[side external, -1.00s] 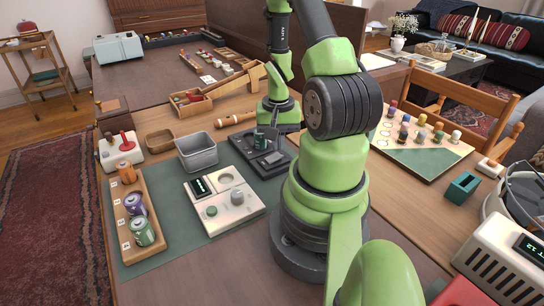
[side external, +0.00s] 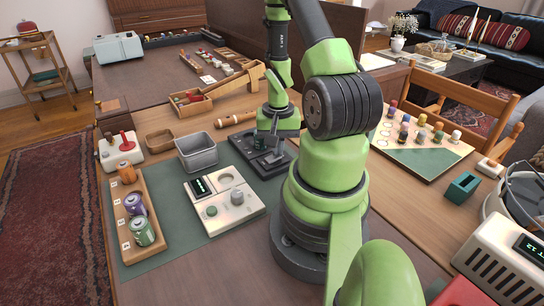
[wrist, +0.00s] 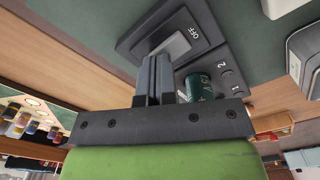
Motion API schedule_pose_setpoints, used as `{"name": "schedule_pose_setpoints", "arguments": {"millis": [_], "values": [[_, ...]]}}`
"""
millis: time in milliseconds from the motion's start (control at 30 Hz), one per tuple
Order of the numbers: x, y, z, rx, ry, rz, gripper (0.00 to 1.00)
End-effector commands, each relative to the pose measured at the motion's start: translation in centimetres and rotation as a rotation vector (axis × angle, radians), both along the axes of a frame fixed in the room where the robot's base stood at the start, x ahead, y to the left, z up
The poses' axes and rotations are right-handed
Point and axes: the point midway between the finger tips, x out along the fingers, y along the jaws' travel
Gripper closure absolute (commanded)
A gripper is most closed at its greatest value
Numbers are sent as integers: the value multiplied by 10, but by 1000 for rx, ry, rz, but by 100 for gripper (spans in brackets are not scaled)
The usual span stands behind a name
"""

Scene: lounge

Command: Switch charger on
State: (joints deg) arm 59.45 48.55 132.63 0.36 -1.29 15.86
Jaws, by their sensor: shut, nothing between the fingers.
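The charger (side external: 268,174) is a dark grey box on the green mat, left of my base. In the wrist view the charger (wrist: 213,62) shows a light grey rocker switch (wrist: 172,46) in a raised dark frame, with "OFF" printed beside it. A dark green battery (wrist: 199,87) stands in the charger near the marks "1" and "2"; it also shows in the side view (side external: 259,141). My gripper (wrist: 155,60) is shut and empty, its fingertips at the rocker, partly hiding it. I cannot tell whether they touch. In the side view my gripper (side external: 275,152) is low over the charger.
A grey metal bin (side external: 196,153) and a white device with a display (side external: 232,213) stand close to the charger.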

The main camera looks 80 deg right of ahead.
Motion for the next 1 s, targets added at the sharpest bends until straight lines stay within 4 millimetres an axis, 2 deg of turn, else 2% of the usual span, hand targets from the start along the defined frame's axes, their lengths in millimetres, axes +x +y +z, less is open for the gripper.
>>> {"name": "schedule_pose_setpoints", "arguments": {"millis": [433, 1000], "values": [[0, 0, -2, -3, -2, 0, 100], [0, 0, 45, -4, -2, 0, 100]]}}
